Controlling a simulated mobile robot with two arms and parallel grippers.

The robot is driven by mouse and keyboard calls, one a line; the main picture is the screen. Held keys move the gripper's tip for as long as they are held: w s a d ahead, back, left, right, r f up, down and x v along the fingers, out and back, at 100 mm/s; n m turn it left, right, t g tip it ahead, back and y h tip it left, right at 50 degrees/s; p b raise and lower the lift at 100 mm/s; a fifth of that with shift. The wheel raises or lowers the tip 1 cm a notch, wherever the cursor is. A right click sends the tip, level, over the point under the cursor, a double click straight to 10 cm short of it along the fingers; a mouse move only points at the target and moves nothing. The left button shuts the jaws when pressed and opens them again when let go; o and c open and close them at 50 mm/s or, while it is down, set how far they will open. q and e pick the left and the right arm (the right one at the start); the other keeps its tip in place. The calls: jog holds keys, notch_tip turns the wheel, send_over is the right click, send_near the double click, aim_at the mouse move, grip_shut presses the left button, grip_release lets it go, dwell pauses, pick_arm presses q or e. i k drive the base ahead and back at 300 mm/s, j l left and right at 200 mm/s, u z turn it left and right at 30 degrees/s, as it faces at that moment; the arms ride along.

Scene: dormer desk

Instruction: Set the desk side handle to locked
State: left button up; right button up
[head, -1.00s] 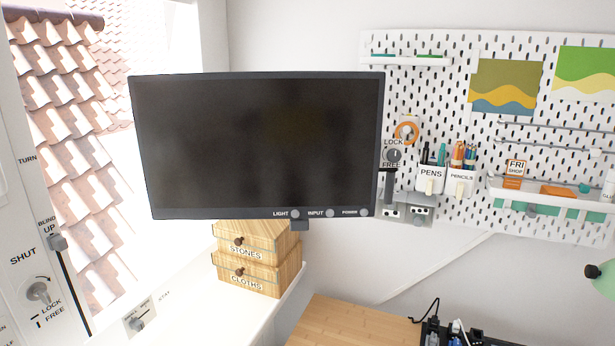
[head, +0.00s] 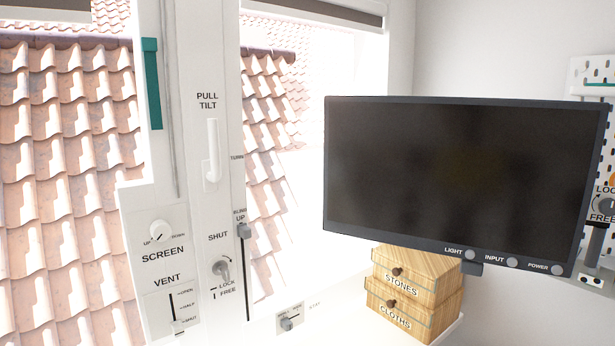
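A grey turn handle (head: 221,269) sits on the white window frame under the word SHUT, with LOCK and FREE marks below it. Which mark it points at is too small to tell. A second grey knob (head: 604,205) with LOCK and FREE labels shows at the right edge, beside the monitor and partly cut off by the picture edge. A white upright pull handle (head: 213,152) marked PULL TILT is above the SHUT handle. Neither of my grippers is in view.
A large black monitor (head: 462,180) stands out in front of the right wall. Wooden drawer boxes (head: 415,285) marked STONES and CLOTHS sit below it. A SCREEN dial (head: 160,231), a VENT slider (head: 178,326) and a BLIND slider (head: 244,231) are near the SHUT handle.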

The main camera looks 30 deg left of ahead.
aim_at(214, 176)
jog(key=u, duration=1.35)
